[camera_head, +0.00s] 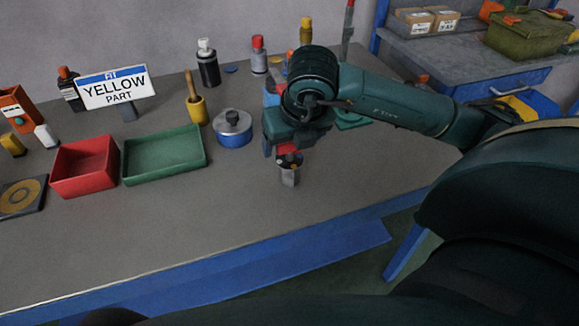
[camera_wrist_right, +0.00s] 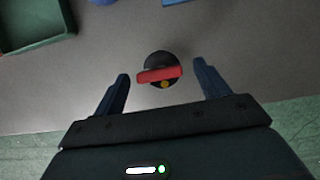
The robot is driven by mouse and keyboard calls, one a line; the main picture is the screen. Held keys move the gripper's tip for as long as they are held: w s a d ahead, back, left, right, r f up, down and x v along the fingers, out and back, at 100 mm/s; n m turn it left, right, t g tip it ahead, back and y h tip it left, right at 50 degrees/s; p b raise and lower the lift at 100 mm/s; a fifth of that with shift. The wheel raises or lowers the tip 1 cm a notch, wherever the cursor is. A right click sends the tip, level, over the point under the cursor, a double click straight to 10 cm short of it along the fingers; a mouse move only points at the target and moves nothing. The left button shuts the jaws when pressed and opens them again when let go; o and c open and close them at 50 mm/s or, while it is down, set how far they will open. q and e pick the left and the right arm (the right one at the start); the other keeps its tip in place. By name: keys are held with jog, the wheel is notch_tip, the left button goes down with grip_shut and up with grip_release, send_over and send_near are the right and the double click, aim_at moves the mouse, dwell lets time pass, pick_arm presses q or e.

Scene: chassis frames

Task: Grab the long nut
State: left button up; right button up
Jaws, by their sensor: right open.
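A short grey upright cylinder (camera_head: 289,178) with a dark top stands on the bench under my right gripper (camera_head: 284,148). In the right wrist view its round dark top (camera_wrist_right: 158,60) carries a red bar (camera_wrist_right: 158,74) and a small yellow spot. I cannot tell for sure whether this piece is the long nut; no other nut shows clearly. My right gripper (camera_wrist_right: 161,72) is open, with its two blue fingers apart on either side of the piece and not visibly touching it. The fingers partly hide it in the head view. My left gripper is not in view.
On the grey bench (camera_head: 180,240), a red tray (camera_head: 85,185), a green tray (camera_head: 163,173) and a blue lidded pot (camera_head: 233,138) stand to the left. A "YELLOW PART" sign (camera_head: 114,90) and several bottles stand behind. The bench front is clear.

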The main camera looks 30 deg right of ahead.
jog(key=shift+x, duration=1.1)
jog(key=c, duration=1.6)
